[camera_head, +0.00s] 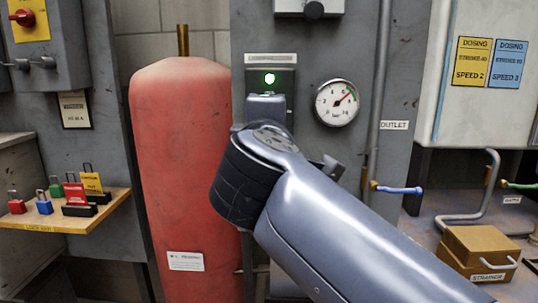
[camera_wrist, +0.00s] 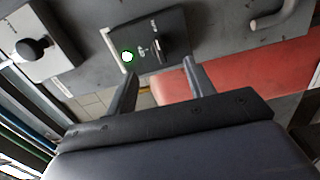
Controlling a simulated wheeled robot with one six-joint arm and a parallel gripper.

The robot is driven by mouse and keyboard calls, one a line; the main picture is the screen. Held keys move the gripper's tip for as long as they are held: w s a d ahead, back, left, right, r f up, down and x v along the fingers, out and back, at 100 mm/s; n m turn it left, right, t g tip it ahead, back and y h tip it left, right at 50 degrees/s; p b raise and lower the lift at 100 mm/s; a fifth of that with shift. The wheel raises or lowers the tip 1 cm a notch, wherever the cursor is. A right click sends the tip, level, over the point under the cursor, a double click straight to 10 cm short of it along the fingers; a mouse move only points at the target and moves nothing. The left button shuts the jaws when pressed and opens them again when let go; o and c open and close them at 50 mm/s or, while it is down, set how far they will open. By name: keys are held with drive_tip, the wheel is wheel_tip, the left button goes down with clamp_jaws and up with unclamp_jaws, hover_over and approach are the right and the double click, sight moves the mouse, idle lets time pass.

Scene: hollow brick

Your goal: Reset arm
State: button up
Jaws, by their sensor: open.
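My arm reaches in from the lower right in the head view, its wrist in front of a dark switch panel (camera_head: 284,79) with a lit green lamp (camera_head: 270,79). The forearm and wrist hide the panel's lower part and the gripper's fingers there. In the wrist view my gripper (camera_wrist: 160,72) is open, with nothing between its two fingers. The panel (camera_wrist: 165,30) shows beyond the fingertips, with the green lamp (camera_wrist: 127,56) and a dark switch handle (camera_wrist: 158,48). The fingers look apart from the handle.
A red tank (camera_head: 185,150) stands left of my arm. A round gauge (camera_head: 337,103) and a vertical pipe (camera_head: 378,80) are to the right. A shelf with padlocks (camera_head: 100,210) is at left. A brown box (camera_head: 480,247) sits at lower right.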

drive_tip(key=w, duration=0.8)
drive_tip(key=shift+w+d+p, duration=0.15)
drive_tip(key=shift+w+p, duration=0.15)
drive_tip(key=shift+w, duration=0.05)
drive_tip(key=shift+s, duration=0.15)
